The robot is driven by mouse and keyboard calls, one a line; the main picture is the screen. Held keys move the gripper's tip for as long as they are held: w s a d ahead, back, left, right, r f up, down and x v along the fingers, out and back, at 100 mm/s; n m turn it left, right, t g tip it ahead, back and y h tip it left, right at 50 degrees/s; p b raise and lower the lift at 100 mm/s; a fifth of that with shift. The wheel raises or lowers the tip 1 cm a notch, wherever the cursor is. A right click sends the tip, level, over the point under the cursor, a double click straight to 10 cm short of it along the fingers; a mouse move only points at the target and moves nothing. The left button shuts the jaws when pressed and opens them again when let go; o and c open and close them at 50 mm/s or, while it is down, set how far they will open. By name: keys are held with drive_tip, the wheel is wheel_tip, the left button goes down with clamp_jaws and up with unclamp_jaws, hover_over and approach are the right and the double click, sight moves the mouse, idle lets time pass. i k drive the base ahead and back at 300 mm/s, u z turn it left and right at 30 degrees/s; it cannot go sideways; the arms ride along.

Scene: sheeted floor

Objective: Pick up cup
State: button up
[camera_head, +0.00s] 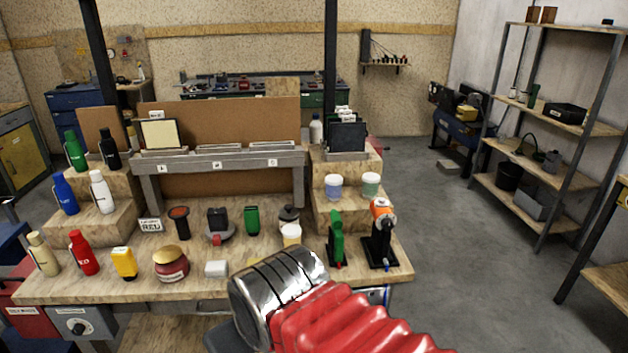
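A white and blue cup (333,187) and a pale green and white cup (370,185) stand side by side on a wooden step at the right. I cannot tell which one the task means. My gripper (275,291) shows as a dark-grooved silver end on my red ribbed arm, in front of the bench's front edge. It appears below and left of the white cup in the picture. Its fingers cannot be made out, and no held object shows.
A grey rack (222,165) stands behind. Open floor (470,260) lies to the right, before a metal shelf (540,178).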

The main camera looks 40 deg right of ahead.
sight(334, 183)
drive_tip(key=z, duration=0.15)
drive_tip(key=i, duration=0.9)
drive_tip(key=z, duration=0.4)
